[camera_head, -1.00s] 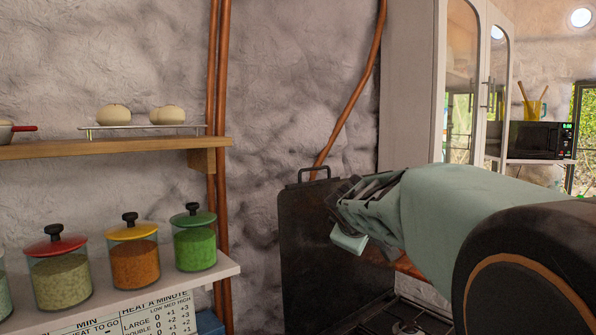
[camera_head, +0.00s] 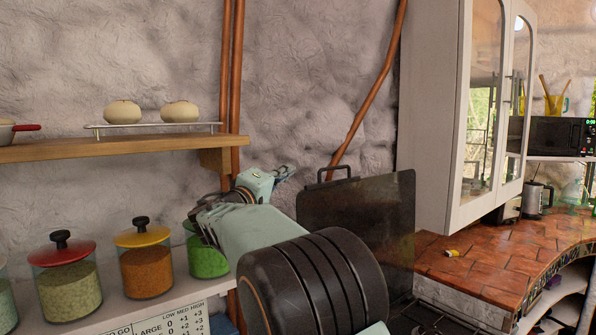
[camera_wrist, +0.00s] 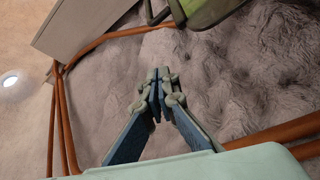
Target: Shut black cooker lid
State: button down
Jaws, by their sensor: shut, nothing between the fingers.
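The black cooker lid (camera_head: 360,215) stands upright against the stone wall, its loop handle (camera_head: 335,172) on top. The cooker's burners (camera_head: 415,318) show partly below it. My gripper (camera_head: 284,173) is shut and empty, up to the left of the lid and apart from it. My arm covers the lid's lower left. In the wrist view the shut fingertips (camera_wrist: 157,76) point at the wall, and a dark-edged greenish panel, seemingly the lid (camera_wrist: 210,10), shows at the top.
A shelf with several spice jars (camera_head: 147,272) is at lower left, below a wooden shelf (camera_head: 110,148) with buns. Copper pipes (camera_head: 370,100) run up the wall. A white cabinet (camera_head: 430,110) hangs to the right of the lid, above a tiled counter (camera_head: 480,265).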

jog(key=p+x, duration=0.4)
jog(key=x, duration=0.6)
jog(key=shift+s+d+f, duration=0.4)
jog(key=shift+s+d, duration=0.2)
jog(key=shift+s, duration=0.25)
jog(key=shift+s+d+f, duration=0.45)
jog(key=shift+s+d, duration=0.15)
jog(key=shift+s, duration=0.25)
jog(key=shift+f, duration=0.1)
